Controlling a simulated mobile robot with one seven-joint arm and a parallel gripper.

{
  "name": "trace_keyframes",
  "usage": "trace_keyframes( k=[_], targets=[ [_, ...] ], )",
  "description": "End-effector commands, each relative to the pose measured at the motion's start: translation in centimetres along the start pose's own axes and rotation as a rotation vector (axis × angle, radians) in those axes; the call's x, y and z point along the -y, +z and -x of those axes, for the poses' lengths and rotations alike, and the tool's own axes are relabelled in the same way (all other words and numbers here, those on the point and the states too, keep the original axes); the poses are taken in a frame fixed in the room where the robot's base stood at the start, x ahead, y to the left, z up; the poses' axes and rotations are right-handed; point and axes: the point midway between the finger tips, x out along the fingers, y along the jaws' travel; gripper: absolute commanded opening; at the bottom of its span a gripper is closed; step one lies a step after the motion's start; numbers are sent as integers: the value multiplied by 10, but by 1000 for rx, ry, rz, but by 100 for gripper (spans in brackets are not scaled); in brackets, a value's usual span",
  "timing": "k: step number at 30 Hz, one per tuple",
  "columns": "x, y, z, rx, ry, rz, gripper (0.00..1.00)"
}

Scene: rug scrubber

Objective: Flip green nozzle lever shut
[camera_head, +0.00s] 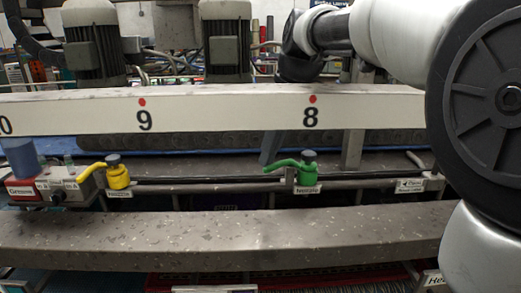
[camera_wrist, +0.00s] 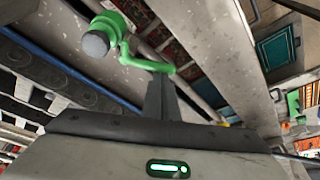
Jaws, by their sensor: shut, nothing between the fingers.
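The green nozzle (camera_head: 307,175) with its grey cap stands on the dark pipe below the number 8, and its lever (camera_head: 283,163) points left. In the wrist view, the green nozzle (camera_wrist: 104,33) is at the upper left, and its curved lever (camera_wrist: 150,65) reaches toward my fingers. My gripper (camera_wrist: 160,84) is shut and empty, with its dark fingertips very close to the lever's end. I cannot tell whether they touch. In the head view the numbered beam hides much of my gripper.
The numbered white beam (camera_head: 220,112) crosses above the pipe, and a grey beam (camera_head: 220,235) runs in front. Motors (camera_head: 227,45) stand behind.

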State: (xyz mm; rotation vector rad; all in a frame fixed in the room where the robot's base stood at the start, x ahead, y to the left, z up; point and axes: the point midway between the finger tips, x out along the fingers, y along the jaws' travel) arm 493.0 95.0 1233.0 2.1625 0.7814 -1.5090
Motion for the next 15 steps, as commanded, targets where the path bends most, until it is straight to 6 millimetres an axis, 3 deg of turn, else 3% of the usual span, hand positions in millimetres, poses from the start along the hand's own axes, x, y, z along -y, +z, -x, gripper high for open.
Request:
trace_keyframes(
  k=[15],
  targets=[
    [-2,26,12,0,-169,451,0]
  ],
)
